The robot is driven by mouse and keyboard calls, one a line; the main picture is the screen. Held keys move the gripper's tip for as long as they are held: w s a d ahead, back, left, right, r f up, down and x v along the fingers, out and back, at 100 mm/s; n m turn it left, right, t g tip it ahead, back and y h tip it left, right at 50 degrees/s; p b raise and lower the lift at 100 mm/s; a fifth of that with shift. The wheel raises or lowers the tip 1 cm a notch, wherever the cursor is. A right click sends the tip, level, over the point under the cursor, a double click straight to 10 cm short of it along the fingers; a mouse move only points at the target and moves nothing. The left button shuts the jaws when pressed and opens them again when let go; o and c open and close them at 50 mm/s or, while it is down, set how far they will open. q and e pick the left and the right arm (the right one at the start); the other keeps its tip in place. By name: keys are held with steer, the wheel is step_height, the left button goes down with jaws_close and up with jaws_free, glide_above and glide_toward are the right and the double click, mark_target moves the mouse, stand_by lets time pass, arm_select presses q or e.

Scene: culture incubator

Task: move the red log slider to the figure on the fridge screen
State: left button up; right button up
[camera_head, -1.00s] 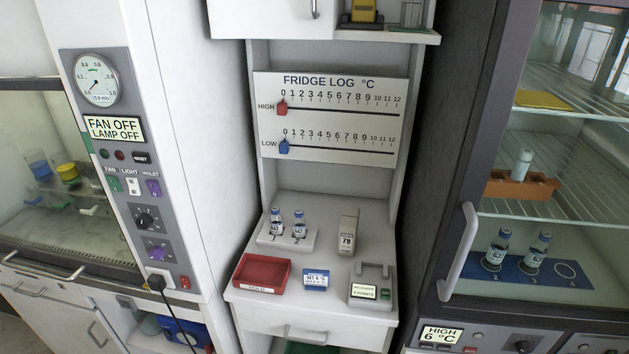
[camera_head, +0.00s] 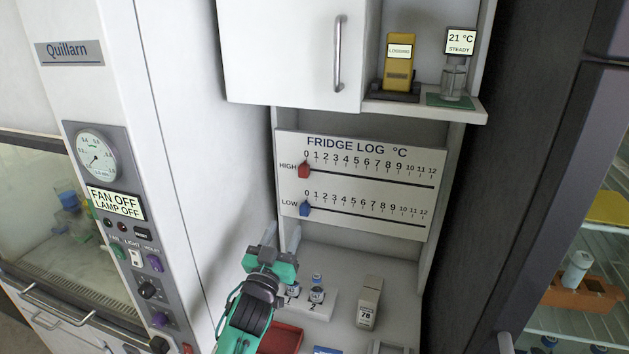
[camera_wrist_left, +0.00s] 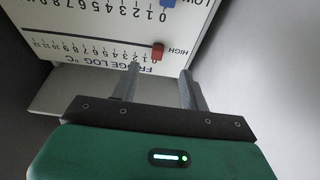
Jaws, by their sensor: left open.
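The red log slider (camera_head: 304,171) sits at 0 on the HIGH line of the fridge log board (camera_head: 360,226). The blue slider (camera_head: 305,209) sits at 0 on the LOW line. My left gripper (camera_head: 281,236) is open and empty, below and left of both sliders, pointing up toward the board. In the left wrist view the board appears upside down; the red slider (camera_wrist_left: 158,50) shows just beyond the gap between my open fingers (camera_wrist_left: 159,72), apart from them. The fridge screen is out of view. My right gripper is not in view.
A wall cabinet (camera_head: 290,50) and a shelf with a yellow logger (camera_head: 399,62) are above the board. Vials (camera_head: 317,290) and a box reading 78 (camera_head: 369,302) stand on the counter below. A white side wall (camera_head: 200,150) is close left of my gripper.

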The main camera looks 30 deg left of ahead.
mark_target(303, 174)
arm_select(q)
steer(key=shift+t, duration=0.5)
steer(key=p+x, duration=0.2)
steer(key=x, duration=0.2)
steer(key=r+p+x, duration=0.1)
steer(key=p+x, duration=0.1)
steer(key=x, duration=0.3)
steer(key=s+r+p+x, duration=0.1)
steer(key=p+x, duration=0.1)
steer(key=x, duration=0.2)
steer(key=shift+w+r, duration=0.35)
steer(key=shift+w+a, duration=0.15)
steer(key=shift+w, duration=0.45)
jaws_close()
